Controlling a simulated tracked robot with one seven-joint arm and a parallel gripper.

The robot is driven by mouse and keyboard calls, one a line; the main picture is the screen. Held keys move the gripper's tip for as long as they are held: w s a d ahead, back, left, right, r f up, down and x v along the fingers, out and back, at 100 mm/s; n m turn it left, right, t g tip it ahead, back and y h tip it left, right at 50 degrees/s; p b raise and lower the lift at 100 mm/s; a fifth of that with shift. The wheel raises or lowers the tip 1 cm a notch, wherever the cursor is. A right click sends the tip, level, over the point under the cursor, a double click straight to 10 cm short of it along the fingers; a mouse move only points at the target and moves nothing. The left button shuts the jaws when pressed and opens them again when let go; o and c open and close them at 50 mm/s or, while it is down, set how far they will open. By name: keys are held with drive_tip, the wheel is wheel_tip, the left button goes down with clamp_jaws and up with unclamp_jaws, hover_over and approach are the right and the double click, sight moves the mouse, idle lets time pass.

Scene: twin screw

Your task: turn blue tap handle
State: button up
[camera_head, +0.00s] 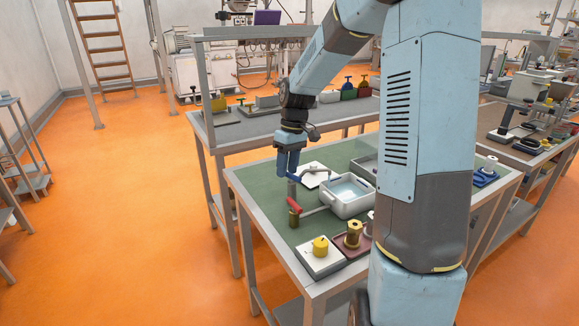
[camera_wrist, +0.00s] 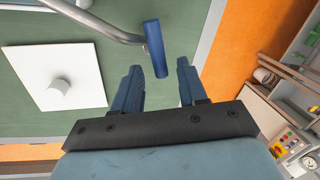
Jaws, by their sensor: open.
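The blue tap handle (camera_wrist: 155,48) is a short blue bar on the end of a bent metal pipe (camera_wrist: 110,28) in the wrist view. My gripper (camera_wrist: 159,68) is open and empty, its two blue fingers apart. The near end of the handle shows in the gap between the fingertips; I cannot tell whether it is at their depth. In the head view my gripper (camera_head: 287,172) points down over the green-topped table (camera_head: 262,186), right by the blue handle, which it partly hides. A red tap handle (camera_head: 293,204) is below it, beside a grey basin (camera_head: 351,207).
A white plate with a white knob (camera_wrist: 40,85) lies left of the fingers. A white block with a yellow knob (camera_head: 320,246) and a brass spool on a dark red base (camera_head: 353,236) stand at the table's front. The table's left edge is close to my gripper.

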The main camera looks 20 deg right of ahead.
clamp_jaws()
idle(0.4)
drive_tip(key=m, duration=0.2)
drive_tip(key=d+m+t, duration=0.1)
drive_tip(key=m, duration=0.2)
drive_tip(key=shift+d+m, duration=0.1)
drive_tip(key=shift+m, duration=0.2)
unclamp_jaws()
idle(0.3)
wheel_tip(320, 180, up, 13)
drive_tip(key=d, duration=0.2)
drive_tip(key=shift+w+d+r, duration=0.15)
drive_tip(key=shift+d+r, duration=0.05)
drive_tip(key=shift+d, duration=0.1)
